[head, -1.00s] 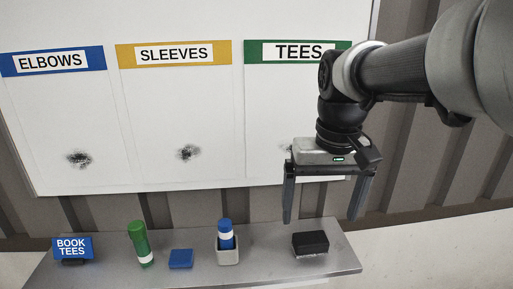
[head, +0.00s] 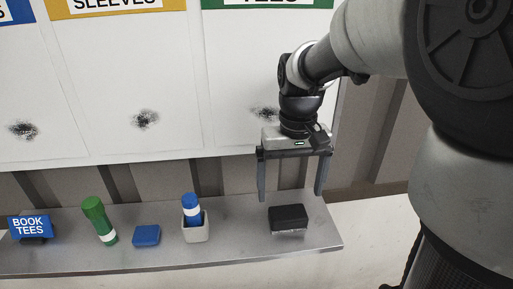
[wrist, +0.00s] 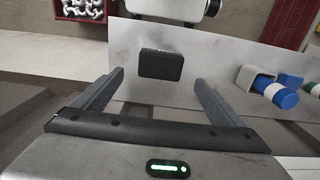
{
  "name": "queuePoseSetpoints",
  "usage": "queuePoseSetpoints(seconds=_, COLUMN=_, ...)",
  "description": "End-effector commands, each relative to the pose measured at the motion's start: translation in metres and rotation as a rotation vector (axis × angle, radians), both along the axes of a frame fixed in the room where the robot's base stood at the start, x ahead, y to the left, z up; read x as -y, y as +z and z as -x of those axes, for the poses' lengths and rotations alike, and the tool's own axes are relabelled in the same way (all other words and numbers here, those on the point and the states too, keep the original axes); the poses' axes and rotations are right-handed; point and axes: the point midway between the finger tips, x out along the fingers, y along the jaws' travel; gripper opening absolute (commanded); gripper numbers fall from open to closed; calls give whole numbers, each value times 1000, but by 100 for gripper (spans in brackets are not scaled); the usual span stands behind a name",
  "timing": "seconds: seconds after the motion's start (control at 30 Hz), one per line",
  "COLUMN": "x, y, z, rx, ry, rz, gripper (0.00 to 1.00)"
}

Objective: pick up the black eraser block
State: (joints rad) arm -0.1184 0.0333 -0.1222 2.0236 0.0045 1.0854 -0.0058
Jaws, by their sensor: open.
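The black eraser block (head: 288,217) lies on the right part of the grey metal shelf (head: 240,245) below the whiteboard. My gripper (head: 291,196) is open and empty, with its fingers pointing down just above the block in the head view. In the wrist view the block (wrist: 161,65) lies beyond the fingertips, between the lines of the two fingers (wrist: 160,80). No contact shows between the fingers and the block.
A white cup (head: 196,232) holding a blue marker (head: 190,203) stands left of the block. The whiteboard (head: 190,80) rises behind, with black smudges.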

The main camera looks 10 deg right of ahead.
Motion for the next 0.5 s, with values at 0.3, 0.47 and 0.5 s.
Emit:
queuePoseSetpoints(seconds=0.3, x=0, y=-35, z=0, rx=0, ry=0, rz=0, gripper=92)
queuePoseSetpoints(seconds=0.47, x=-1, y=-55, z=4, rx=-4, ry=0, rz=0, gripper=92)
queuePoseSetpoints(seconds=0.5, x=-1, y=-62, z=4, rx=-4, ry=0, rz=0, gripper=92)
